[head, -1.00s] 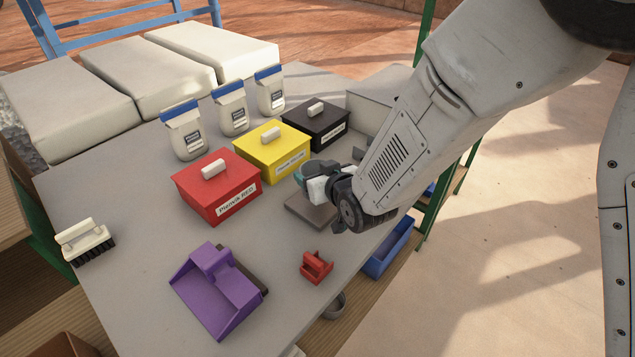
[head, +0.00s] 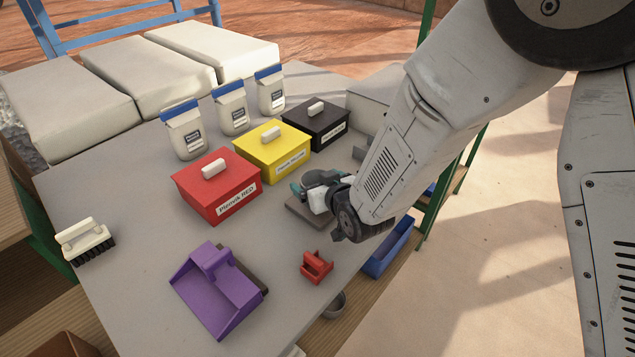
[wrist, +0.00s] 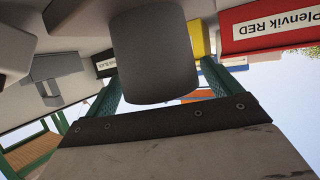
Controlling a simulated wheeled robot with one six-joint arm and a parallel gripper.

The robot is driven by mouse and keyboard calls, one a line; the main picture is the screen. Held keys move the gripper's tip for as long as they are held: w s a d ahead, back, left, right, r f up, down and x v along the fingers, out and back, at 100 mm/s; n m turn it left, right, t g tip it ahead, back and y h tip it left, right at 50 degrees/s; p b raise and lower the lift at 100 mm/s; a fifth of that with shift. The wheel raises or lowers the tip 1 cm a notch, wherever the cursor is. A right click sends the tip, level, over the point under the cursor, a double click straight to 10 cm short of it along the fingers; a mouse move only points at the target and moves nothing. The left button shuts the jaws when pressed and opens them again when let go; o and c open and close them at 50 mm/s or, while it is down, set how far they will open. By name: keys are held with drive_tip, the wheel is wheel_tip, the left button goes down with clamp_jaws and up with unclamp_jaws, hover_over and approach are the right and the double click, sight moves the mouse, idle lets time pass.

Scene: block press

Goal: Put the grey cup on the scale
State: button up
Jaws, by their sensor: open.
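The grey cup (wrist: 150,55) is between the two teal fingers of my gripper (wrist: 165,92) in the wrist view. A gap shows between the cup and the finger on the right. The gripper is open around the cup. In the head view my gripper (head: 312,188) is low over the scale (head: 303,214), a flat grey plate partly hidden by the wrist. A dark rounded part of the cup shows between the fingers there. The cup seems to be over the plate, but its base is hidden, so contact is unclear.
A red box (head: 213,190), a yellow box (head: 270,155) and a black box (head: 316,128) stand behind and left of the gripper. A red holder (head: 316,267) and a purple dustpan (head: 212,292) lie in front. A blue bin (head: 388,250) hangs at the table edge.

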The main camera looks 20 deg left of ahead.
drive_tip(key=v, duration=1.2)
drive_tip(key=shift+r, duration=0.1)
drive_tip(key=d+r+m+g+h, duration=0.1)
drive_tip(key=d+r+m+h, duration=0.3)
drive_tip(key=d, duration=0.8)
drive_tip(key=d+r+m+g+h, duration=0.1)
drive_tip(key=d+r+g+h, duration=0.15)
drive_tip(key=d+r, duration=0.6)
drive_tip(key=s+d+r+m+g+h, duration=0.1)
drive_tip(key=s+d+r+m+g, duration=0.1)
drive_tip(key=s+d, duration=0.6)
drive_tip(key=s+d+r+m+g+h, duration=0.2)
drive_tip(key=s+d+g, duration=0.1)
drive_tip(key=s+d, duration=0.5)
drive_tip(key=s, duration=0.2)
drive_tip(key=shift+s+d+r, duration=0.25)
drive_tip(key=shift+d, duration=0.05)
